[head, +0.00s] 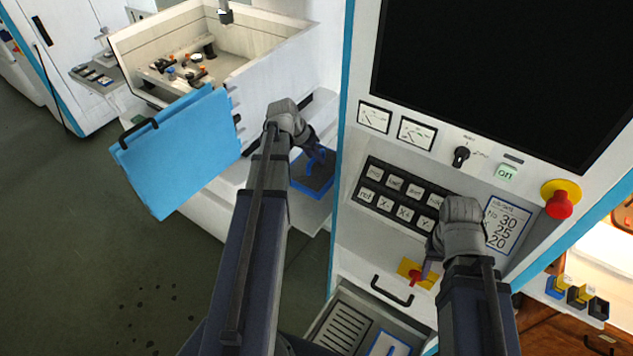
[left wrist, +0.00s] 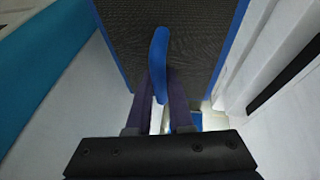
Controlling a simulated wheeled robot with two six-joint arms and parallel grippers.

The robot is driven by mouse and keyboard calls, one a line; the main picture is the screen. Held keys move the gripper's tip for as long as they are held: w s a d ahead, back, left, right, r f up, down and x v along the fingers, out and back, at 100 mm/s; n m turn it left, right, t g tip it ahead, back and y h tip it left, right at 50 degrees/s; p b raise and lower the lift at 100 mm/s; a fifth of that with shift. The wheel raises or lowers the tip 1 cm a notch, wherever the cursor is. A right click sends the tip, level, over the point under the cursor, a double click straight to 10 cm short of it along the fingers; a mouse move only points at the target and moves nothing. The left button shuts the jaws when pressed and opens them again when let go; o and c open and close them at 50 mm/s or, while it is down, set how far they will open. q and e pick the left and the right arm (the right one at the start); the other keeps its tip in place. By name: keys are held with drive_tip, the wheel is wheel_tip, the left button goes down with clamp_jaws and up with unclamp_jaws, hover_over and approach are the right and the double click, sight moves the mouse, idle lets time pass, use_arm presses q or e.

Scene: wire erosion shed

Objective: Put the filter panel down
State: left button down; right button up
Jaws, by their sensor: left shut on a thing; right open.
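The filter panel (head: 312,181) is a dark mesh plate with a blue rim and a blue handle. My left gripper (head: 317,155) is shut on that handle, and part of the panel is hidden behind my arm. In the left wrist view, the panel's mesh (left wrist: 205,42) fills the upper middle, and the blue handle stands between the fingers of my left gripper (left wrist: 160,82). The panel is over the white machine ledge; I cannot tell whether it touches it. My right gripper (head: 428,270) is open in front of the control cabinet, beside a red knob on a yellow plate (head: 408,270).
A blue door (head: 180,150) hangs open on the left, in front of the white machine tank (head: 255,75). The control cabinet's blue edge (head: 343,130) stands close right of the panel. An open drawer (head: 345,330) lies below. Small bins (head: 577,296) stand at right.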

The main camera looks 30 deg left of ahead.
sight(315, 175)
use_arm(q)
drive_tip(key=shift+f+b, duration=3.75)
drive_tip(key=shift+f, duration=0.5)
drive_tip(key=shift+f, duration=0.15)
drive_tip(key=c, duration=0.8)
unclamp_jaws()
drive_tip(key=shift+s+r+p, duration=0.15)
drive_tip(key=shift+r+p, duration=0.35)
drive_tip(key=shift+r, duration=0.1)
drive_tip(key=p+v, duration=0.9)
drive_tip(key=v, duration=0.1)
drive_tip(key=shift+a+r, duration=0.1)
drive_tip(key=shift+s+a+r+p, duration=0.15)
drive_tip(key=shift+s+r+p, duration=0.05)
drive_tip(key=shift+r+p, duration=0.2)
drive_tip(key=shift+f, duration=0.1)
